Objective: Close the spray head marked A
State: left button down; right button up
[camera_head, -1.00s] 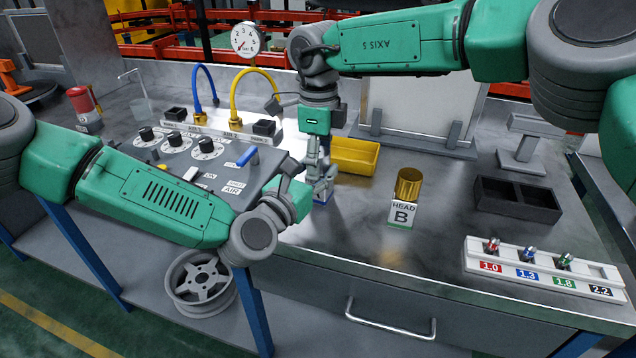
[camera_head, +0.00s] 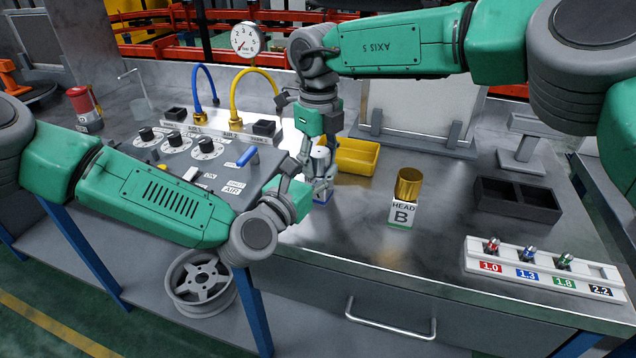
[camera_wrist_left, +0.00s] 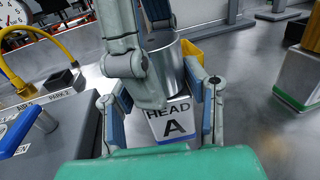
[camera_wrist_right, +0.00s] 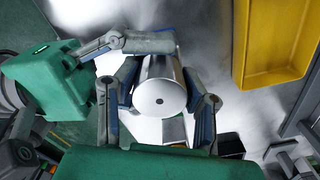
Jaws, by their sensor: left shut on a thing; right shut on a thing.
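The block marked HEAD A (camera_wrist_left: 172,122) stands on the bench with a silver cylindrical cap (camera_wrist_left: 165,58) on its top. My left gripper (camera_wrist_left: 160,112) is shut on the block from its sides. My right gripper (camera_wrist_right: 160,105) comes from above and is shut on the cap, whose round end (camera_wrist_right: 160,98) faces the right wrist view. I cannot tell whether the cap is fully seated.
A block marked HEAD B (camera_head: 402,214) with a gold cap (camera_head: 409,184) stands to the right. A yellow bin (camera_head: 357,156) is behind. The control panel (camera_head: 200,150) is left. The front middle of the bench is clear.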

aim_at(319, 151)
pick_arm(q)
jog(key=shift+f, duration=0.15)
pick_arm(e)
jog(key=shift+w+m, duration=0.1)
jog(key=shift+m, duration=0.3)
jog(key=o, duration=1.3)
jog(key=shift+r, duration=2.3)
jog(key=shift+c, duration=0.6)
